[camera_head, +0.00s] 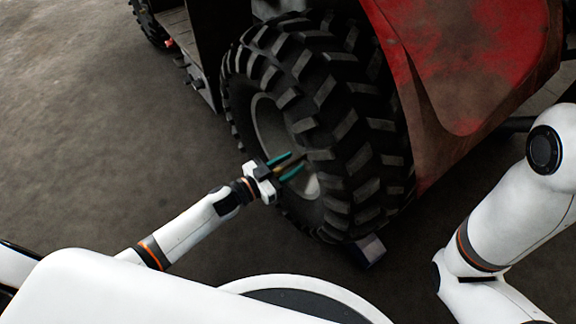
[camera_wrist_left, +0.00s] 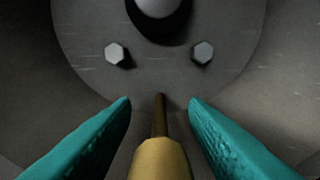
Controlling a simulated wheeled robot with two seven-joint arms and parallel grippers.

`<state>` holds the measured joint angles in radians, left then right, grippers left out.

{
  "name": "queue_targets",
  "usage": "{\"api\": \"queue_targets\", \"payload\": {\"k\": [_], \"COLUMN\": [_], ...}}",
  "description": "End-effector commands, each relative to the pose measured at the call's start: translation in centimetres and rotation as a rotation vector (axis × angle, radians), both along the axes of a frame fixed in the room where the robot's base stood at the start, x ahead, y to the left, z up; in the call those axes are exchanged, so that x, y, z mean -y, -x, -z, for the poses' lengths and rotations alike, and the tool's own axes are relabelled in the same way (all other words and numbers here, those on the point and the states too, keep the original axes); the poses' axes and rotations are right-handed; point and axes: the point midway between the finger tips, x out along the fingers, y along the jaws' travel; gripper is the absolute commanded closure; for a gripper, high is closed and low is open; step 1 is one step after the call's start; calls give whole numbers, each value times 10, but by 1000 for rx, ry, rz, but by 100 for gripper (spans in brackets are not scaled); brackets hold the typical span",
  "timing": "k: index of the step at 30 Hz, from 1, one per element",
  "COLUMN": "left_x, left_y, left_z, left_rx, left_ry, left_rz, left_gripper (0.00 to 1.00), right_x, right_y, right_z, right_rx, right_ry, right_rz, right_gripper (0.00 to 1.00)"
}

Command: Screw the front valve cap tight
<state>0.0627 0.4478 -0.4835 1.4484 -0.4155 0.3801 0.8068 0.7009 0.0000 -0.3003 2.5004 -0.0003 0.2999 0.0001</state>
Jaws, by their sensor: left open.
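The front wheel (camera_head: 345,120) of the red quad stands upright, its grey hub side facing left. My left gripper (camera_head: 296,163) reaches into the rim with its teal fingers apart. In the left wrist view, a brass-coloured cap (camera_wrist_left: 160,160) lies between the two open fingers (camera_wrist_left: 160,102), with a visible gap on each side. A thin brown stem (camera_wrist_left: 160,115) runs from it toward the grey hub disc (camera_wrist_left: 160,70). Whether the cap is fully seated cannot be told. My right gripper is out of view; only my right arm shows at the right.
Two hex bolts (camera_wrist_left: 116,54) and a round hub centre (camera_wrist_left: 158,5) sit beyond the fingertips. The red fender (camera_head: 470,60) overhangs the tyre's right side. A small dark block (camera_head: 369,251) lies against the tyre's foot. The floor at left is clear.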

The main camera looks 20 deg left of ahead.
Motion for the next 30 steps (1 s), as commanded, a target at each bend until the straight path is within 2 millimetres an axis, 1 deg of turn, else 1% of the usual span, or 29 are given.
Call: {"api": "queue_targets", "payload": {"k": [2,3,10,11,20,26,30], "left_x": [0,0,0,0,0,0,0], "left_y": [0,0,0,0,0,0,1], "left_z": [0,0,0,0,-1,-2,-2], "left_rx": [0,0,0,0,22,84,155], "left_ry": [0,0,0,0,-27,-108,-199], "left_rz": [0,0,0,0,0,-1,0], "left_gripper": [59,61,99,100,100,100,100], "right_x": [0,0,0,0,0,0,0], "right_y": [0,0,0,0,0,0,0], "right_z": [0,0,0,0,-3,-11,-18], "right_rx": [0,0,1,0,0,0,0], "right_ry": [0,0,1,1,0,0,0], "right_rz": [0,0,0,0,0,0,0], "right_gripper": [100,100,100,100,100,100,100]}}
